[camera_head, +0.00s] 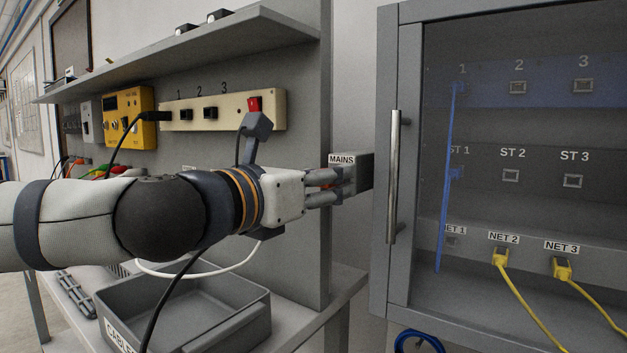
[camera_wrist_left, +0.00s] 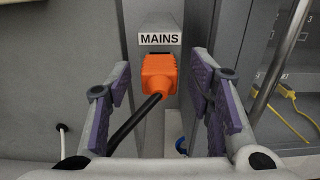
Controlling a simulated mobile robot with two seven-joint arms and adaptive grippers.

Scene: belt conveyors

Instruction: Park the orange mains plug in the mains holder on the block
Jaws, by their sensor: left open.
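The orange mains plug (camera_wrist_left: 158,76) sits at the holder on the grey block (camera_head: 358,172), just under the MAINS label (camera_wrist_left: 160,39). Its far end meets the dark opening there; how deep it sits is hard to tell. Its black cable (camera_wrist_left: 133,121) runs down and to the left. My left gripper (camera_wrist_left: 160,88) is open, with one finger on each side of the plug and a visible gap on both sides. In the head view my left gripper (camera_head: 328,188) reaches right to the block and mostly hides the plug. My right gripper is not in view.
A glass-doored cabinet (camera_head: 384,260) with a vertical handle (camera_head: 393,178) stands close right of the block. A grey cable tray (camera_head: 225,325) lies below my left arm. A power strip (camera_head: 230,111) and yellow device (camera_head: 128,117) are on the back panel. A shelf (camera_head: 200,50) overhangs them.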

